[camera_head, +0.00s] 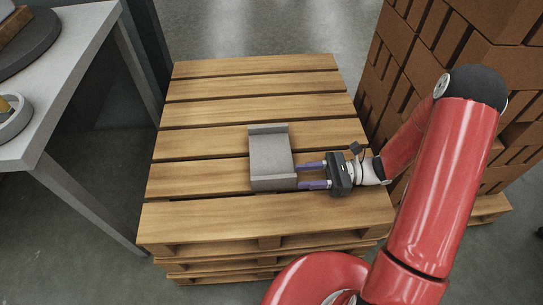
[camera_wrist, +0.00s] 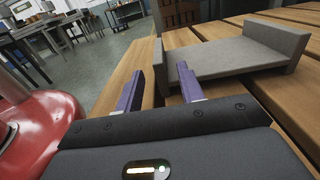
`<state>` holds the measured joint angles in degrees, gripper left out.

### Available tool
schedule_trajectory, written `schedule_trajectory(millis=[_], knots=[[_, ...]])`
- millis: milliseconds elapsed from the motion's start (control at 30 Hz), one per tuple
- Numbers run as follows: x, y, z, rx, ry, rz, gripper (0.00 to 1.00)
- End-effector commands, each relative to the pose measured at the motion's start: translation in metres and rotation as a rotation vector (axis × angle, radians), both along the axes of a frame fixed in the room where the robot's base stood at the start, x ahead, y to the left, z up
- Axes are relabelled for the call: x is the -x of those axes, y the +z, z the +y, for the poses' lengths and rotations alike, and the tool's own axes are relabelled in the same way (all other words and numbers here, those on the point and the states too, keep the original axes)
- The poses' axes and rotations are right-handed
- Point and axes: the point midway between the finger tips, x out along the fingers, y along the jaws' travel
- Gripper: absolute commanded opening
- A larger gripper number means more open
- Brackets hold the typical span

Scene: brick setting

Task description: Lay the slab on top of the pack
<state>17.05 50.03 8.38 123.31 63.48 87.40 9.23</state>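A grey slab (camera_head: 271,158) with a raised lip at its far and near ends lies on the wooden pallet (camera_head: 230,220). It also shows in the wrist view (camera_wrist: 225,57), ahead and to the right. My gripper (camera_head: 300,175) is at the slab's right side, low over the pallet. Its two purple fingers are spread apart with nothing between them, and their tips are close to the slab's right edge. I cannot tell whether they touch it. A pack of orange-brown bricks (camera_head: 505,75), stacked high, stands to the right; its top is out of view.
The pallet is the top one of a stack, and its boards around the slab are bare. A grey table (camera_head: 75,65) stands at the left with a round dish (camera_head: 14,118) on it. The brick pack stands close to the pallet's right side, behind my arm.

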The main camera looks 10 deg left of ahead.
Motion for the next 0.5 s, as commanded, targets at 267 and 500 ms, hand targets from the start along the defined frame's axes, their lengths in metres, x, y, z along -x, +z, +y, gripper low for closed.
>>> schedule_trajectory(millis=[267, 500], knots=[[0.007, 0.003, 0.026, 0.000, 0.006, -0.002, 0.38], [0.016, 0.004, 0.060, -0.001, 0.007, -0.002, 0.38]])
